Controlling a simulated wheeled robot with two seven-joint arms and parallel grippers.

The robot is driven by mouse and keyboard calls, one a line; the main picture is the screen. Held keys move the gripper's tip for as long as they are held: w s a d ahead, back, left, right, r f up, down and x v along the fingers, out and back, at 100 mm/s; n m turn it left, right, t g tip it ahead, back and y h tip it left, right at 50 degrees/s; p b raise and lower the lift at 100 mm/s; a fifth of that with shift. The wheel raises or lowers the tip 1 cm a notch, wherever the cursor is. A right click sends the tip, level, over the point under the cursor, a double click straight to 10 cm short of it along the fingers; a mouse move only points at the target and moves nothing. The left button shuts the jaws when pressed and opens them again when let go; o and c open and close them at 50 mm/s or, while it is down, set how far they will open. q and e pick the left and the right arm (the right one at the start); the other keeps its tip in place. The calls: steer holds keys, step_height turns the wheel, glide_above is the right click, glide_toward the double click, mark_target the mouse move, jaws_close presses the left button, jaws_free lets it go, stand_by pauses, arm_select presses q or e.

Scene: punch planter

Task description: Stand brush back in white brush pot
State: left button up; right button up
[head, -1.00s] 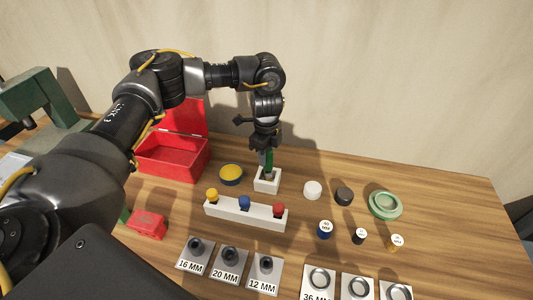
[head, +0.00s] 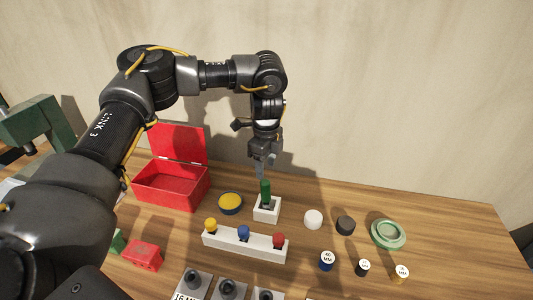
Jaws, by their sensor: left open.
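The brush, with a green handle (head: 266,190), stands upright in the white brush pot (head: 267,213), a square block behind the white rack. Its lower end is hidden inside the pot. My left gripper (head: 262,172) is open just above and slightly left of the handle, pointing down. It looks clear of the brush, though the fingers are small here. My right gripper is not in view.
An open red box (head: 170,188) and a yellow-topped round tin (head: 230,202) stand left of the pot. A white rack (head: 244,244) with yellow, blue and red knobs is in front. White and black discs and a green dish (head: 388,234) lie to the right.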

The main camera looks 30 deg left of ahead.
arm_select(q)
step_height(320, 180, up, 5)
steer(key=shift+r+b, duration=0.2)
steer(key=shift+b, duration=0.1)
stand_by(0.4)
